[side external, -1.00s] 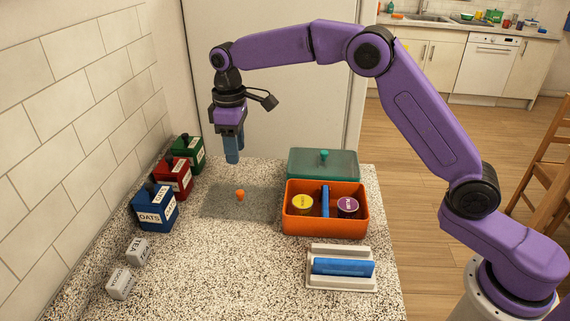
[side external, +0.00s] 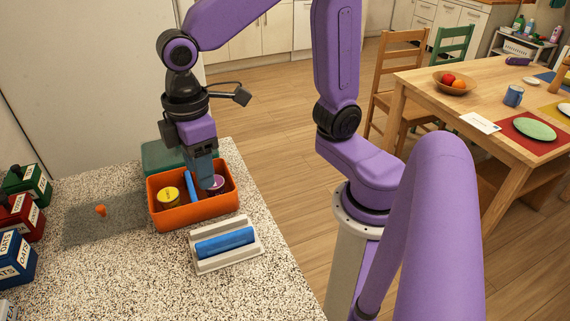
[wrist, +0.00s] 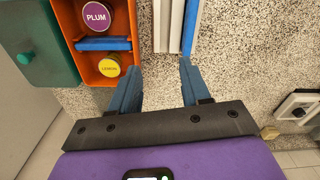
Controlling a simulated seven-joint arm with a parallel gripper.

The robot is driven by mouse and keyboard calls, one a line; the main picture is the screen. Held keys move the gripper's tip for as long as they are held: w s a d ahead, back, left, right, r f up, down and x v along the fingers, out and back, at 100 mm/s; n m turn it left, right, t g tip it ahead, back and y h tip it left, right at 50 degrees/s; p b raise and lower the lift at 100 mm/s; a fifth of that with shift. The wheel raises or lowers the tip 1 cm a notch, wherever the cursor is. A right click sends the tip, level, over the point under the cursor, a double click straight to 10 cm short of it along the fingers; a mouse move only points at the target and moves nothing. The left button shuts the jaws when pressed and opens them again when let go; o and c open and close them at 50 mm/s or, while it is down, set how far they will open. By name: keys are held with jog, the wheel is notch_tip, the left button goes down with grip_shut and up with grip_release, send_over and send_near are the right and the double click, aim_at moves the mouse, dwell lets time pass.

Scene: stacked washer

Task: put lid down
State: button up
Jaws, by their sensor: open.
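A dark translucent panel (side external: 88,228) with an orange knob (side external: 101,210) lies flat on the counter, left of the orange box (side external: 200,213). A teal lid (wrist: 35,50) with a teal knob (wrist: 25,58) shows beside the orange box in the wrist view; in the side view it is mostly hidden behind the box (side external: 163,153). The box is uncovered and holds a yellow LEMON jar (wrist: 109,66), a purple PLUM jar (wrist: 96,16) and a blue divider (wrist: 103,44). My gripper (side external: 206,184) is open and empty, appearing over the box in the side view; counter shows between its fingers.
A white tray with a blue bar (side external: 225,243) stands in front of the orange box. Blue, red and green canisters (side external: 30,180) stand at the left. The counter's right edge is near the box and tray. A dining table (side external: 480,95) stands beyond on the floor.

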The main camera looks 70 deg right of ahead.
jog(key=s+d+f+n, duration=0.1)
jog(key=s+d+f, duration=0.2)
jog(key=s+d, duration=0.6)
jog(key=s, duration=0.4)
jog(key=shift+d+f, duration=0.25)
jog(key=shift+f, duration=0.05)
